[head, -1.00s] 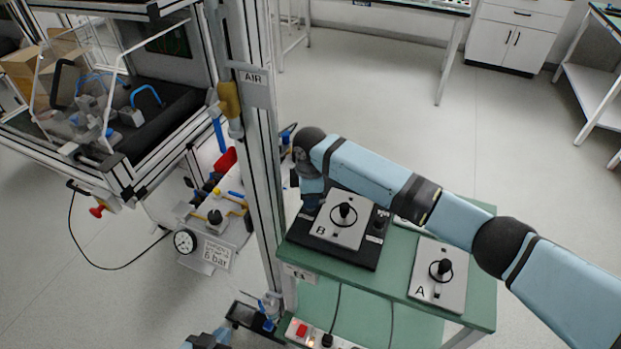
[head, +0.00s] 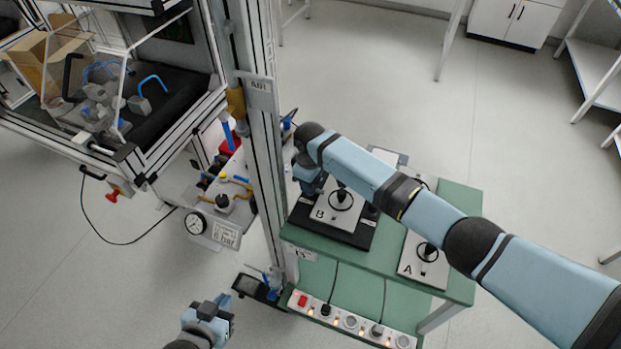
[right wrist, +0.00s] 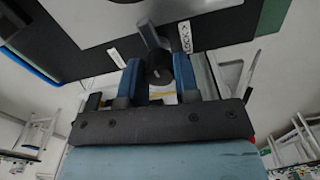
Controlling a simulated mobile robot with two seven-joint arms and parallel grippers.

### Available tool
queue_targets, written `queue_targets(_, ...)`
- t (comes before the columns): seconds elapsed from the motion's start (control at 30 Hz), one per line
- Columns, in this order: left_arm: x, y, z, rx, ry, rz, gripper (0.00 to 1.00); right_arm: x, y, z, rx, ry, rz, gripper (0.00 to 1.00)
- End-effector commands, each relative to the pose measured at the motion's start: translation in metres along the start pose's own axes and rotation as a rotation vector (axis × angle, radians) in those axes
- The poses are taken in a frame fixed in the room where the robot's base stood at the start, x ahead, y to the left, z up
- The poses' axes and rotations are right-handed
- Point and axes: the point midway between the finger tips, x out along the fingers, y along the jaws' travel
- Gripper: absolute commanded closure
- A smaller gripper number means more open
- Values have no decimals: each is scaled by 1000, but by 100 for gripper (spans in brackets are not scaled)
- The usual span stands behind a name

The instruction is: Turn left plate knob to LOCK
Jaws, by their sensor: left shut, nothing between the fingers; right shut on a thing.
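Plate B (head: 325,214) lies on a black base (head: 350,238) on the green table, with a black ring handle on top. My right arm reaches across from the right, and its gripper (head: 308,182) is at the left side of that base. In the right wrist view my right gripper (right wrist: 160,85) is shut on a dark knob (right wrist: 158,66), beside a white label reading LOCK with an arrow (right wrist: 185,37). The knob is hidden in the head view. My left gripper (head: 222,302) is shut and empty, low at the bottom, away from the table.
Plate A (head: 414,266) lies on the table's (head: 460,285) right part, partly under my right arm. An upright aluminium post (head: 262,150) stands close left of the base. A lit power strip (head: 350,322) and a pressure gauge (head: 195,223) are lower down.

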Motion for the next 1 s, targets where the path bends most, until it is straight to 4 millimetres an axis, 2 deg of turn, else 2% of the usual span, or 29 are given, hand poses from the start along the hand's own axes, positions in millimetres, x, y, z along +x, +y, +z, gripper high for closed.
queue_targets(0.37,-1,0,-1,0,2,-1,100,0,0,0,3,0,1,94)
queue_targets(0.4,-1,0,-1,0,2,-1,100,0,0,0,3,0,1,64)
queue_targets(0.5,0,-1,-1,0,1,-1,100,0,0,0,3,0,1,45)
queue_targets(0.83,0,-1,1,1,-3,-1,100,-4,0,0,2,1,1,45)
queue_targets(1.0,0,-1,1,1,-3,-1,100,-29,0,-1,1,5,2,45)
